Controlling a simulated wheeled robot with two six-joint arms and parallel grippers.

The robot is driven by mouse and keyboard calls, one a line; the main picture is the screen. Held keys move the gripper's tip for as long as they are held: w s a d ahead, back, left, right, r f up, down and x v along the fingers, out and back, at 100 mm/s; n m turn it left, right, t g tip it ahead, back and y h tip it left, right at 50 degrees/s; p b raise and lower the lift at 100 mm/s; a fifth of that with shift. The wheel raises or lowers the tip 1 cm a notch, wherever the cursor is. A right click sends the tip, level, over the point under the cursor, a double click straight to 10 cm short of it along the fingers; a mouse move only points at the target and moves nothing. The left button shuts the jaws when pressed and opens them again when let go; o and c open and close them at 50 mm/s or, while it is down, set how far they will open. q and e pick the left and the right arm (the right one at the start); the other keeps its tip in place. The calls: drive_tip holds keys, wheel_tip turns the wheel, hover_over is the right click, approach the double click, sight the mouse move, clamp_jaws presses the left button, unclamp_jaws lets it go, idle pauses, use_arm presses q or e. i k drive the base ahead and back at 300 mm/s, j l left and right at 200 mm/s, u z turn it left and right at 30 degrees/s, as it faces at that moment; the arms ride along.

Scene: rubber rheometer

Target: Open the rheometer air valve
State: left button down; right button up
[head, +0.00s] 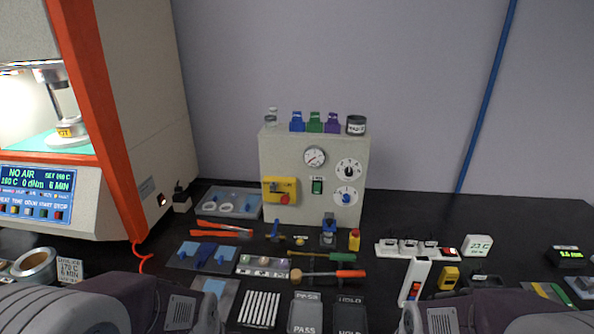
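The rheometer (120,120) stands at the left, a large beige machine with an orange-red edge strip. Its blue display (38,180) reads "NO AIR". I cannot tell for sure which part is the air valve. A small fitting with an upright blue handle (276,229) and a brass-coloured end sits on the bench before the beige panel box (317,150). The box carries a yellow unit with a red knob (284,198), a round gauge (314,156), two white dials and a green switch (317,186). Parts of my arms show at the bottom edge; neither gripper's fingers are visible.
Orange-handled tools (222,228), a blue mat (203,256), screwdrivers (322,256) and a mallet-like tool (330,273) lie before the box. A power strip (415,249) lies at the right. Small bottles stand on the box. The back right of the black bench is clear.

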sight(273, 234)
drive_tip(key=i+j+z, duration=0.1)
drive_tip(key=j+z, duration=0.9)
drive_tip(key=z, duration=0.15)
drive_tip(key=i, duration=0.05)
